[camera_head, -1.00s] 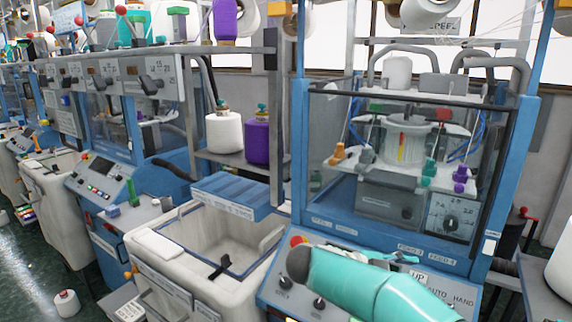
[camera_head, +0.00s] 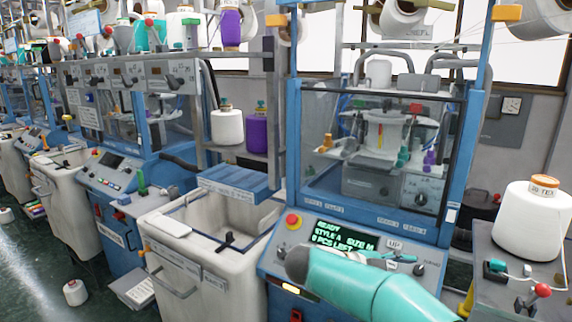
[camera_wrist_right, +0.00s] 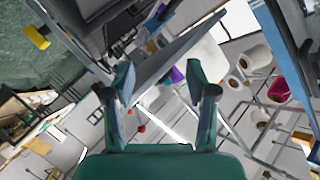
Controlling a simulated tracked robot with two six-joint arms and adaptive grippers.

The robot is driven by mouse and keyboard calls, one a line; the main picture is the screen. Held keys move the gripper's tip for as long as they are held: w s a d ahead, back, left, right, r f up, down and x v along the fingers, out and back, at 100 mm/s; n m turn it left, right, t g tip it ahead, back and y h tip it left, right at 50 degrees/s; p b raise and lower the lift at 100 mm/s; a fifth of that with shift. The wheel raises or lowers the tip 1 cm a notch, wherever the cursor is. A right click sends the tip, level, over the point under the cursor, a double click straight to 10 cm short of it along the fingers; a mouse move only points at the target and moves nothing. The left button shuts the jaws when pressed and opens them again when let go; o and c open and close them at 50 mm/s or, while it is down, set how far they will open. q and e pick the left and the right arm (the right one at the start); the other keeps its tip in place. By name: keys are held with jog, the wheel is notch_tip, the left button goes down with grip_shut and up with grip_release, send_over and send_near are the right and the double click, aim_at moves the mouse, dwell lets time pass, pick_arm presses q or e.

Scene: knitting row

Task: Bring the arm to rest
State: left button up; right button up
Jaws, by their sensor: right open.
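My right arm (camera_head: 365,286) is teal with a dark grey rounded joint and comes in at the bottom right of the head view. It is bent in front of the knitting machine's control panel (camera_head: 335,240) and covers its lower part. In the wrist view my right gripper (camera_wrist_right: 161,88) has its two teal fingers well apart, with nothing between them. In the head view the gripper is mostly hidden behind the arm, with small teal and grey parts showing by the panel. My left gripper is in neither view.
The blue-framed knitting machine (camera_head: 293,150) stands behind my arm. A cream bin (camera_head: 190,262) is to the left. At the right, a white yarn cone (camera_head: 529,222) stands on a grey side table (camera_head: 505,285).

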jog(key=w+d+f+n+t+y+b, duration=0.15)
jog(key=w+f+n+t, duration=0.3)
jog(key=f, duration=0.45)
jog(key=w+f+n+t+y+b, duration=0.1)
jog(key=w+f+n+t+y, duration=0.1)
jog(key=w+f+n+t, duration=0.45)
jog(key=s+a+f+n+g+y+b, duration=0.1)
jog(key=s+a+f+n+y, duration=0.15)
jog(key=f, duration=0.65)
jog(key=s+a+f+n+g+y+b, duration=0.15)
jog(key=s+f+y, duration=0.25)
jog(key=f, duration=0.5)
jog(key=s+a+f+n+g+y+b, duration=0.2)
jog(key=s+a+f+n+g+y, duration=0.25)
jog(key=s+f, duration=0.85)
jog(key=s+a+f+n+g+y, duration=0.1)
jog(key=s+a+f+g+y, duration=0.1)
jog(key=s, duration=0.7)
jog(key=s+a+f+n+g+y, duration=0.1)
jog(key=s+g, duration=0.3)
jog(key=s, duration=0.5)
jog(key=shift+s+a+f+n+y+b, duration=0.35)
jog(key=shift+a+f+y+b, duration=0.1)
jog(key=shift+a+f, duration=0.4)
jog(key=shift+a+r, duration=0.1)
jog(key=shift+c, duration=1.5)
